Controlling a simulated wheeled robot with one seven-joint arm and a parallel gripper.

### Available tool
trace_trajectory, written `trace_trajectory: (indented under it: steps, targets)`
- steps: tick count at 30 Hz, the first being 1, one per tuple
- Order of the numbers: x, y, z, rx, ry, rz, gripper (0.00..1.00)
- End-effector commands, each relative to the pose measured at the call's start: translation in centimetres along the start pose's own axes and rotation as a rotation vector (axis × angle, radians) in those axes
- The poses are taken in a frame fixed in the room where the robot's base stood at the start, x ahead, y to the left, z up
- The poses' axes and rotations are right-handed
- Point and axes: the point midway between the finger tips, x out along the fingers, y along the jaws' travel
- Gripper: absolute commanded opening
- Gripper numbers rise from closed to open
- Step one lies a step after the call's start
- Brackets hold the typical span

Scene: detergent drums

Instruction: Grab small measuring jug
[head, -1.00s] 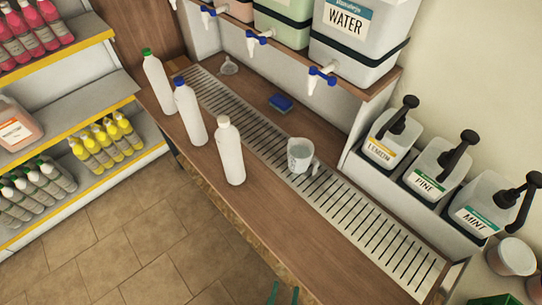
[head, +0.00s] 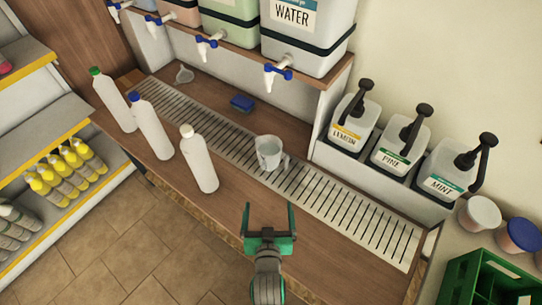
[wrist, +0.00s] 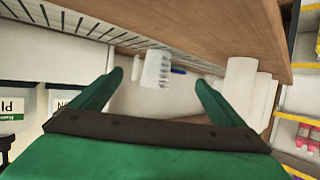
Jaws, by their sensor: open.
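The small measuring jug (head: 268,152) is translucent white with a handle on its right side. It stands upright on the slatted metal drain grate (head: 325,200) on the wooden counter. My gripper (head: 268,208) is open and empty, in front of the jug and apart from it, over the counter's front part. In the wrist view the jug (wrist: 155,70) shows beyond and between the fingertips of my gripper (wrist: 157,78), with graduation marks on its side.
Three white bottles stand left of the jug; the nearest has a white cap (head: 200,160). A blue sponge (head: 242,103) lies behind. Taps hang above, including one under the water tank (head: 277,76). Pump containers (head: 400,148) stand at right. A green crate (head: 490,278) is at lower right.

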Motion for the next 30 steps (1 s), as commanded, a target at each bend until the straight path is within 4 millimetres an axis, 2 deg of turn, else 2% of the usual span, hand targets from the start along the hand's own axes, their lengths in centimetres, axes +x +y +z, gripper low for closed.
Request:
trace_trajectory:
  steps: [1,6,10,15,20,30]
  targets:
    - [1.7,-0.1,-1.5,0.002,0.002,0.002,0.94]
    - [5.9,-0.4,-5.2,0.009,-0.029,0.012,0.94]
    - [8.2,-0.5,-7.8,0.017,-0.05,0.021,0.94]
    - [9.8,-0.6,-10.1,0.026,-0.069,0.028,0.94]
    - [10.8,-0.6,-10.7,0.029,-0.078,0.031,0.94]
    - [15.3,-0.4,-10.4,0.028,-0.078,0.032,0.94]
